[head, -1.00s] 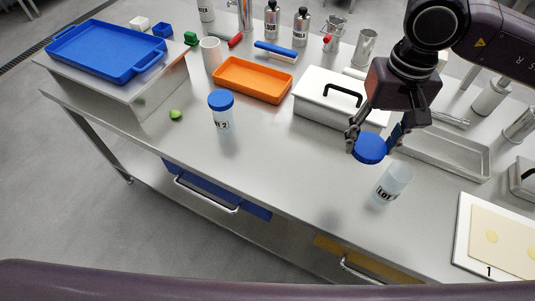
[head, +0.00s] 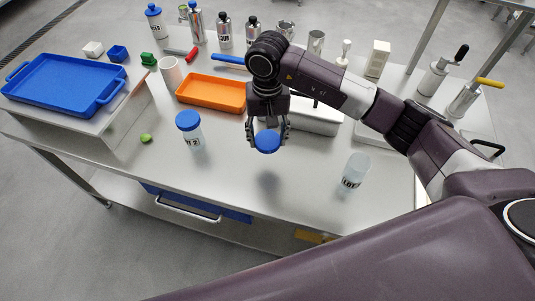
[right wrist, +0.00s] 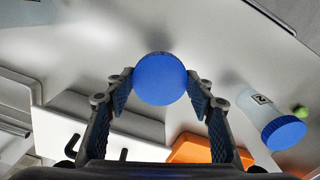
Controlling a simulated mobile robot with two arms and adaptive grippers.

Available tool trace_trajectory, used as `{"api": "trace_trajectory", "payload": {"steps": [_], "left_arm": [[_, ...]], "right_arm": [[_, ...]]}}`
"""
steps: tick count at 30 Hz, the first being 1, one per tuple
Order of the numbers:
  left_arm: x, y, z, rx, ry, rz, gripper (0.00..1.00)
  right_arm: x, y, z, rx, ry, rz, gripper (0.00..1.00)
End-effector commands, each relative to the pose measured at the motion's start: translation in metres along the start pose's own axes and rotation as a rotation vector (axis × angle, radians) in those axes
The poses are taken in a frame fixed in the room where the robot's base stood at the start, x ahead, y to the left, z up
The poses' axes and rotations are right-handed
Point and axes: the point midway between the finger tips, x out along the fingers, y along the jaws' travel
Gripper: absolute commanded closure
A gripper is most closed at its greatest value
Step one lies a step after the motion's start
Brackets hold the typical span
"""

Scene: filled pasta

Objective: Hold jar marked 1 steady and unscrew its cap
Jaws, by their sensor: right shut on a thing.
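A clear jar (head: 355,172) without a cap stands upright on the steel table at the right in the head view. Its label reads "LOT"; I cannot make out a 1. My right gripper (head: 267,141) is shut on a round blue cap (head: 267,143), held above the table, left of the open jar and apart from it. The cap also shows between the fingertips in the right wrist view (right wrist: 160,79). No gripper touches the open jar. My left gripper is not in view.
A second jar marked 2 (head: 191,133) stands capped in blue, left of the right gripper. Behind are an orange tray (head: 211,94) and a white lidded box (head: 318,122). A blue tray (head: 66,85) lies far left. The front middle of the table (head: 235,185) is clear.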

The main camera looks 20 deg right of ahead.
Motion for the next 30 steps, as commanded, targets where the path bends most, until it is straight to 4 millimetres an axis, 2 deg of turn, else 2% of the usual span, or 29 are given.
{"api": "trace_trajectory", "payload": {"steps": [3, 6, 13, 18, 22, 30], "left_arm": [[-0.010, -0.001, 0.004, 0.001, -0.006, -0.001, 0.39], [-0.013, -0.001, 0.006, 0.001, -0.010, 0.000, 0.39], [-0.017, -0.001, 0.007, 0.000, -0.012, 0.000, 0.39], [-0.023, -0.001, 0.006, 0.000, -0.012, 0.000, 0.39], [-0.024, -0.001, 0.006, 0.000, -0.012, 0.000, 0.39], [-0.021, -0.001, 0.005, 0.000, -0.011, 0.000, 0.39]], "right_arm": [[0.029, 0.000, 0.002, 0.001, -0.007, 0.001, 0.80], [0.046, 0.000, 0.002, 0.000, -0.003, 0.000, 0.80], [0.068, 0.000, 0.001, 0.000, -0.003, 0.001, 0.80], [0.093, 0.000, 0.001, 0.000, -0.003, 0.000, 0.80], [0.102, 0.000, 0.000, -0.001, 0.000, -0.001, 0.80], [0.103, 0.000, 0.000, -0.001, 0.001, 0.000, 0.80]]}}
